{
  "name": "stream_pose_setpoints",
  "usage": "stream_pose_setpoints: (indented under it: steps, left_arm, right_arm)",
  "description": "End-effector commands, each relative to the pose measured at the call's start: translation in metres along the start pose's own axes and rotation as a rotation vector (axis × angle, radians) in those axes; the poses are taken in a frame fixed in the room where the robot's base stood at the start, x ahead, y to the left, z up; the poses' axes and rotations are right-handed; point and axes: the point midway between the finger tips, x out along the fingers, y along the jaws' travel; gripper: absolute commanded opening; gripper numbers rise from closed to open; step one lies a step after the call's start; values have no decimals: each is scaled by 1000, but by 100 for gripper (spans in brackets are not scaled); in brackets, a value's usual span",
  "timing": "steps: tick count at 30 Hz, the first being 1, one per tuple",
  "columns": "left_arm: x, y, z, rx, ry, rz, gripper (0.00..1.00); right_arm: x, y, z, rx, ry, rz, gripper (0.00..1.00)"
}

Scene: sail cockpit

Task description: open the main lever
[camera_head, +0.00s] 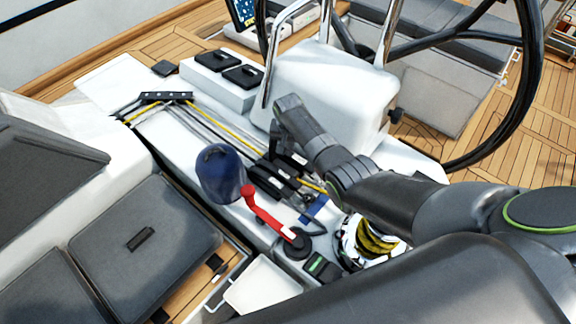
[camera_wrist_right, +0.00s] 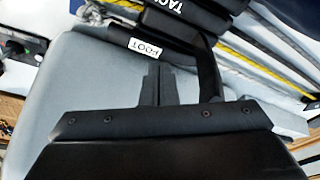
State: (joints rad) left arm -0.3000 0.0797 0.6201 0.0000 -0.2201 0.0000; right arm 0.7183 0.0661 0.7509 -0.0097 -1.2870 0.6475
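A bank of black clutch levers (camera_head: 275,180) sits on the white cockpit top, with ropes running into it. In the right wrist view two levers carry white labels reading "FOOT" (camera_wrist_right: 145,48) and "TACK" (camera_wrist_right: 185,8). No label reading main is legible. A dark upright bar, apparently a raised lever (camera_wrist_right: 208,70), stands just right of my right gripper's fingers. My right gripper (camera_head: 277,148) is low over the bank's far end, partly hidden by its own wrist. Its fingers (camera_wrist_right: 158,85) look closed together, with nothing visible between them. My left gripper is out of view.
A blue winch cover (camera_head: 220,172) and a red winch handle (camera_head: 265,212) stand left of and in front of the levers. A white pedestal (camera_head: 330,90) with steel rails and a steering wheel (camera_head: 530,70) rises behind. A winch with yellow rope (camera_head: 375,240) is at right.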

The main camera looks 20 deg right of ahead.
Motion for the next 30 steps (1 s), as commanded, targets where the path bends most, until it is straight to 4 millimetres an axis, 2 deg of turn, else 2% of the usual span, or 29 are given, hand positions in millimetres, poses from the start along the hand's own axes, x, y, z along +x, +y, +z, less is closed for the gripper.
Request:
stream_pose_setpoints:
  steps: [1,7,14,20,30]
  left_arm:
    - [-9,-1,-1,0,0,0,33]
    - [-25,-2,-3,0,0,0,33]
    - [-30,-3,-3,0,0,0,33]
    - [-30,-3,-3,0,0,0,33]
    - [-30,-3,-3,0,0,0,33]
  right_arm:
    - [-4,4,1,1,-1,1,0]
    - [-6,15,8,1,-1,2,0]
    - [-5,29,16,1,0,1,0]
    - [-6,32,17,0,2,0,0]
    - [-37,32,10,0,2,0,0]
